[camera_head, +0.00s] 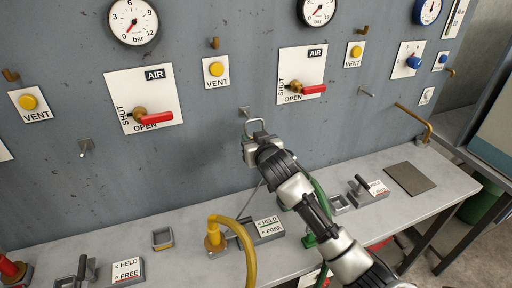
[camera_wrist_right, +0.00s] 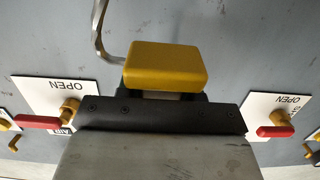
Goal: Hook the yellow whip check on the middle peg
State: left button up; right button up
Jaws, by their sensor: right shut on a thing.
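The yellow whip check shows in the right wrist view as a yellow block (camera_wrist_right: 165,65) with a bent metal loop (camera_wrist_right: 99,32) rising from it. My right gripper (camera_head: 251,146) is shut on the yellow block, in front of the panel. In the head view the metal loop (camera_head: 256,122) stands up from the gripper, close to the middle peg (camera_head: 245,112). I cannot tell whether the loop is around the peg or only in front of it. The gripper hides most of the block in the head view. My left gripper is out of view.
A left peg (camera_head: 86,148) and a right peg (camera_head: 365,92) stick out of the grey panel. Red-handled valves (camera_head: 152,117) (camera_head: 309,90) flank the middle peg.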

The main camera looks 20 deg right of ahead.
jog(key=b+x, duration=0.2)
jog(key=x, duration=0.3)
jog(key=shift+r, duration=0.1)
dwell(0.4)
dwell(0.4)
jog(key=o, duration=0.9)
jog(key=shift+o, duration=0.2)
jog(key=shift+s, duration=0.1)
